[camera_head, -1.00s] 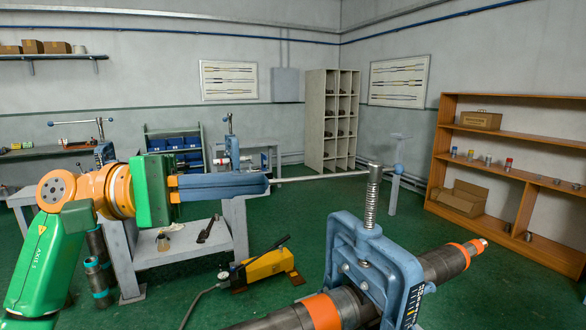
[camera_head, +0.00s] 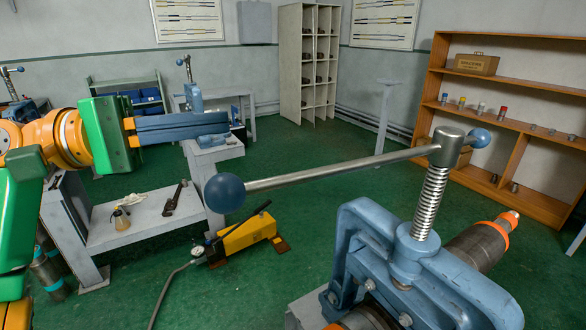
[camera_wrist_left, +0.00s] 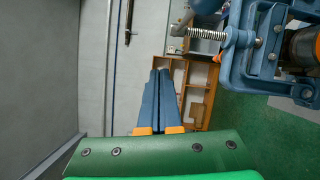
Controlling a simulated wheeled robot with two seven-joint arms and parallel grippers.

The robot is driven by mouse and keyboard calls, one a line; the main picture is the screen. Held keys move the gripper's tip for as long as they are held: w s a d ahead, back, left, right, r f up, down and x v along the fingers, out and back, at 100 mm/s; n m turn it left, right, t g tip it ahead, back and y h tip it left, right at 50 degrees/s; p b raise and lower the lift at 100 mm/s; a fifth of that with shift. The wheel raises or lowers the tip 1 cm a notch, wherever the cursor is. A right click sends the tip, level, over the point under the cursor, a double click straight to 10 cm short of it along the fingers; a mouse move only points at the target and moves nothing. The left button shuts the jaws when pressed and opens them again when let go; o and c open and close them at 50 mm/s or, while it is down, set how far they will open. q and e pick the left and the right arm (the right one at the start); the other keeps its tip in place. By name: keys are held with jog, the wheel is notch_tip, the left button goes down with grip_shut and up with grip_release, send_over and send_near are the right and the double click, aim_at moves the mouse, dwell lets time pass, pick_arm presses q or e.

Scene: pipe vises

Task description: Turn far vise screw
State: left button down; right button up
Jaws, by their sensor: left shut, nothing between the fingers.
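A blue pipe vise (camera_head: 405,255) stands at the front right, around a dark pipe (camera_head: 478,252). Its upright threaded screw (camera_head: 432,202) has a steel head and a long bar handle (camera_head: 330,168). A large blue ball (camera_head: 224,193) ends the bar on the left, a smaller-looking one (camera_head: 480,138) on the right. My left gripper (camera_head: 228,124) is shut and empty, above the left ball in the picture and apart from it. In the left wrist view the blue fingers (camera_wrist_left: 162,72) lie together; the vise (camera_wrist_left: 262,45) and screw (camera_wrist_left: 205,34) are at upper right. My right gripper is not in view.
A yellow hand pump (camera_head: 248,238) with a hose sits on the green floor. A grey workbench (camera_head: 150,220) holds a small bottle and a tool. More blue vises (camera_head: 193,95) stand on benches behind. An orange shelf (camera_head: 510,130) is at the right.

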pick_arm(q)
notch_tip(320, 180, down, 6)
jog(key=b, duration=0.5)
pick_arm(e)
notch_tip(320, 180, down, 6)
pick_arm(q)
jog(key=s+d+r+p, duration=0.1)
jog(key=d+p, duration=0.4)
jog(key=d, duration=0.6)
jog(key=shift+s+d+r+p, duration=0.3)
jog(key=shift+s+r+p, duration=0.1)
jog(key=shift+r, duration=0.1)
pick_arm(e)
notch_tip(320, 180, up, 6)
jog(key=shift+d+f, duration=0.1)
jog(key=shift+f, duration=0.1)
pick_arm(q)
jog(key=shift+w, duration=0.15)
